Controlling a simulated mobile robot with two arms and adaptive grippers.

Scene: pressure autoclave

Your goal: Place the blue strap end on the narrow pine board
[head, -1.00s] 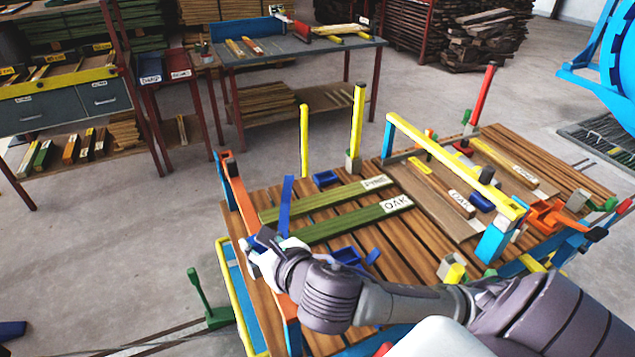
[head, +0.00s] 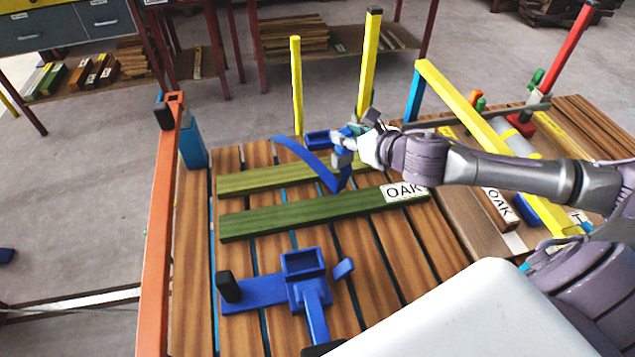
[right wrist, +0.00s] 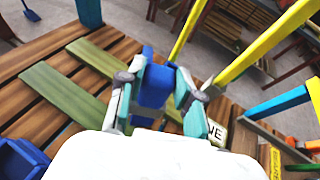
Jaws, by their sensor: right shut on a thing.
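The narrow green pine board (head: 262,181) lies on the slatted deck behind the wider green oak board (head: 310,217). In the right wrist view part of its label (right wrist: 217,132) shows. My right gripper (head: 345,150) is over the far right part of the pine board, covering its label in the head view. It is shut on the blue strap end, which shows between the fingers in the right wrist view (right wrist: 154,85). The blue strap (head: 308,160) slants across the pine board in the head view; I cannot tell if it touches it. My left gripper is not in view.
A blue ratchet-like piece (head: 304,275) lies on the near deck. An orange rail (head: 158,230) runs along the left. Yellow posts (head: 368,62) stand behind the boards, and a yellow beam (head: 470,125) crosses to the right. A blue tray (head: 319,139) sits behind the pine board.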

